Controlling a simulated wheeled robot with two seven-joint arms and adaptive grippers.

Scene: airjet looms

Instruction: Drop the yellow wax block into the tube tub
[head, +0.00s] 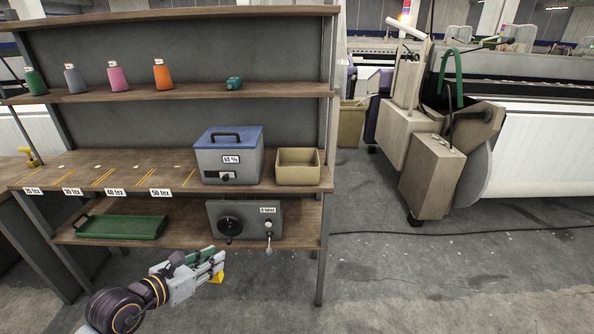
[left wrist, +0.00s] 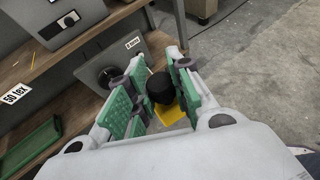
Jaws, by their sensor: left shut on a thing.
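My left gripper (head: 218,264) is in front of the lower shelf, near its right end. It is shut on the yellow wax block (head: 216,279), partly hidden by the fingers. In the left wrist view the block (left wrist: 168,117) shows between the green finger pads, with a black rounded part (left wrist: 160,88) above it. An open tan tub (head: 298,178) stands on the worktop, above and right of the gripper. Another tan tub (head: 350,128) stands on the floor beyond the rack. I cannot tell which is the tube tub. My right gripper is not in view.
A blue-lidded grey box (head: 229,163) stands left of the worktop tub. A grey device with knobs (head: 245,221) and a green tray (head: 121,228) are on the lower shelf. Thread cones (head: 117,77) line the top shelf. Looms (head: 430,180) stand right; the floor between is mostly clear.

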